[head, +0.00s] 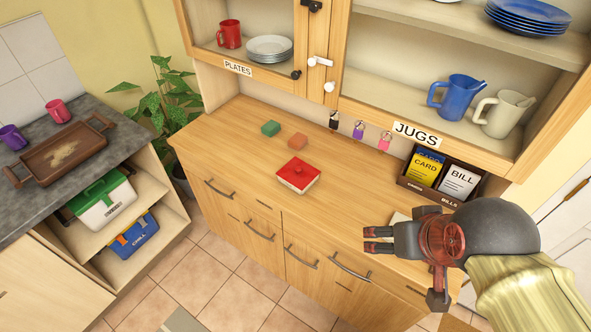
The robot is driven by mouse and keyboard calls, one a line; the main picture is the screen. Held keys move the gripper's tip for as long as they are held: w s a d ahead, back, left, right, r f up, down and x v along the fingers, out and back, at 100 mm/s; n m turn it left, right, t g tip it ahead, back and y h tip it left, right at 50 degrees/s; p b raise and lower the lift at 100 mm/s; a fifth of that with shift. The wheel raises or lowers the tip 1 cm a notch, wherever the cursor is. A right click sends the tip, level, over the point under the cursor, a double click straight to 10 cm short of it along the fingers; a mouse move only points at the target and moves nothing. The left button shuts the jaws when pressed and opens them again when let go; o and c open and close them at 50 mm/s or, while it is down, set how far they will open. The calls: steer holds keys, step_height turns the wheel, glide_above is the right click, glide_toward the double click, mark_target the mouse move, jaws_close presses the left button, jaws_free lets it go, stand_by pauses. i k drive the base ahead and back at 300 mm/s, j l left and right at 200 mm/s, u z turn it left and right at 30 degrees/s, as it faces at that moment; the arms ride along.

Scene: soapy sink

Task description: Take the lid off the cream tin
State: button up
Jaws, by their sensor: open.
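The cream tin (289,186) stands on the wooden counter of the dresser, near the middle of the view. Its red lid (299,171) with a small raised knob sits on top, so the inside of the tin is hidden. My gripper (367,240) is open, with nothing seen between its fingers. It is to the right of the tin and nearer the counter's front edge, clearly apart from the tin, with its fingers pointing left.
A dark holder (447,197) with cards and bills stands at the back right. The counter (232,160) left of the tin is clear.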

mark_target(297, 172)
steer(key=i+j+z, duration=0.2)
steer(key=z, duration=0.15)
steer(key=i+j+z, duration=0.15)
steer(key=j+z, duration=0.15)
steer(key=j, duration=0.15)
steer(key=i+j+z, duration=0.15)
steer(key=j+z, duration=0.2)
